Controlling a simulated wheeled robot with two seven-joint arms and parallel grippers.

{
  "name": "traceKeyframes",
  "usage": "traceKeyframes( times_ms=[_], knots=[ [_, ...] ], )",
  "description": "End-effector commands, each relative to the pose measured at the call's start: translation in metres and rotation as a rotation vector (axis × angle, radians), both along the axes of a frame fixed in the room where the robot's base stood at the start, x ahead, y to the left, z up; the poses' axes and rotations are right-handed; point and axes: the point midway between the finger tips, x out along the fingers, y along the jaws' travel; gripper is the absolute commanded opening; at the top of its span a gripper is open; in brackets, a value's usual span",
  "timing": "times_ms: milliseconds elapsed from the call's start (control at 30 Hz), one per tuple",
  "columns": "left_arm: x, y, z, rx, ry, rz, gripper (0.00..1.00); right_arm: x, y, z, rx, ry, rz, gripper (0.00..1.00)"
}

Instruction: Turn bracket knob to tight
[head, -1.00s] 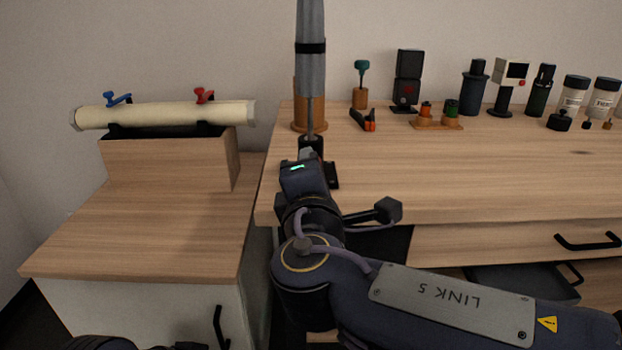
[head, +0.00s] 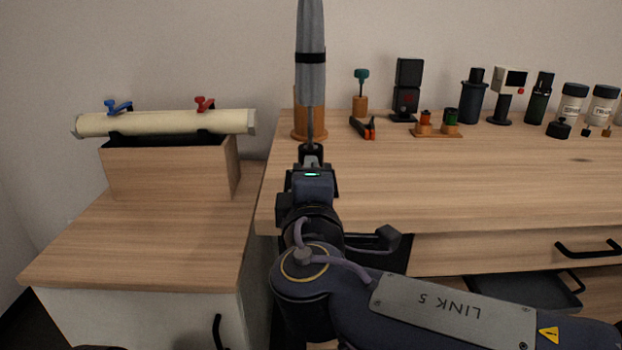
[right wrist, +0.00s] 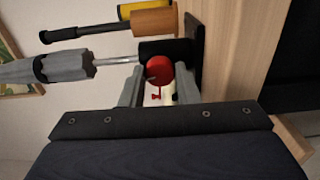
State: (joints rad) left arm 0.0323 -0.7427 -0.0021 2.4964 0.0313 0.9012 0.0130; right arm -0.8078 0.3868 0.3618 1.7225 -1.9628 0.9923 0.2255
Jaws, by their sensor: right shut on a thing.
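The bracket knob (right wrist: 184,68) is red and round. In the right wrist view it sits between the two fingertips of my right gripper (right wrist: 158,84), which is shut on it. A grey closed umbrella-like shape (head: 311,75) with a black band stands upright on the rod. In the head view my right gripper (head: 311,165) covers the knob and most of the bracket. My left gripper is not in view.
Behind the bracket stands a wooden cylinder (head: 309,122). A lower cabinet (head: 150,235) at left carries a cream roll (head: 165,123) on a wooden box. The table's front middle (head: 430,185) is clear.

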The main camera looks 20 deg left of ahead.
Motion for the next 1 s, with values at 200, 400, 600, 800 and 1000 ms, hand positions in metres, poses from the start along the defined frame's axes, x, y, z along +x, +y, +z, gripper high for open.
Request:
traceKeyframes(
  times_ms=[200,400,600,800,1000],
  knots=[
    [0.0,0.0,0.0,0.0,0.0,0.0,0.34,0.0,0.0,-0.001,-0.002,0.0,0.001,0.43],
    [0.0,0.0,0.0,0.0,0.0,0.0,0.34,0.0,0.0,0.0,-0.002,0.0,0.0,0.5],
    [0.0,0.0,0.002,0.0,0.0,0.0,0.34,-0.008,-0.002,0.001,-0.002,-0.001,0.003,0.5],
    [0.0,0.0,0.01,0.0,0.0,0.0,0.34,-0.041,-0.011,0.002,-0.002,-0.002,0.003,0.5],
    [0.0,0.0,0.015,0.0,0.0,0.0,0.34,-0.068,-0.019,0.001,-0.003,-0.001,0.002,0.5]
  ],
)
